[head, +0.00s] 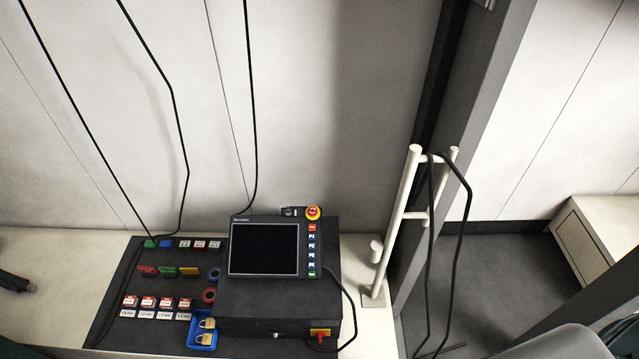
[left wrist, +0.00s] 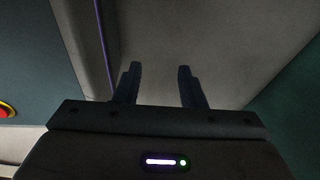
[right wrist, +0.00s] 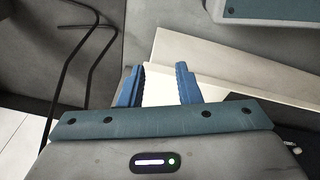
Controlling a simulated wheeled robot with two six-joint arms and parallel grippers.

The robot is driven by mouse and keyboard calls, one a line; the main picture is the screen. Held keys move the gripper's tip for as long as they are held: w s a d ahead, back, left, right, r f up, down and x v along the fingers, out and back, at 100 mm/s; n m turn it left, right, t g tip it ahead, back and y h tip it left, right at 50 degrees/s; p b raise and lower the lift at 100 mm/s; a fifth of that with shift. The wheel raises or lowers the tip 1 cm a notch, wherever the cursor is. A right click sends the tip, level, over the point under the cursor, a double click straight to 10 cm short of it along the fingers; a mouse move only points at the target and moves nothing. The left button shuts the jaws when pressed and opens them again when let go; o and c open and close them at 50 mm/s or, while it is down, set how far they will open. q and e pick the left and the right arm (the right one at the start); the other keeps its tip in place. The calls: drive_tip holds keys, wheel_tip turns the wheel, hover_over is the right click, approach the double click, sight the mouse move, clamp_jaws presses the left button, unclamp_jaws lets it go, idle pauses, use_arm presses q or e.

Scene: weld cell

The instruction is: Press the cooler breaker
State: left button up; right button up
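I cannot make out a breaker marked as the cooler's in any view. In the head view a dark control box (head: 280,312) with a black screen (head: 264,248) stands on the bench. It has a column of small buttons (head: 312,250) and a red-and-yellow rotary switch (head: 320,333) low on its front. In the left wrist view my left gripper (left wrist: 157,72) is open and empty before a plain grey surface. In the right wrist view my right gripper (right wrist: 159,72) is open and empty. Neither gripper's fingers show clearly in the head view.
A red mushroom button (head: 313,212) tops the box. A dark mat (head: 112,330) holds coloured clips, tags and a blue tray (head: 192,342) with padlocks. A white stand (head: 404,205) carries black cables. The left wrist view shows a red-and-yellow knob (left wrist: 6,110) at its left edge.

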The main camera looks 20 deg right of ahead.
drive_tip(key=s+f+g, duration=0.1)
drive_tip(key=s+f, duration=1.1)
drive_tip(key=s, duration=0.2)
drive_tip(key=shift+s+d+f, duration=0.15)
drive_tip(key=shift+s+d, duration=0.15)
drive_tip(key=shift+s, duration=0.05)
use_arm(q)
drive_tip(key=shift+c, duration=0.5)
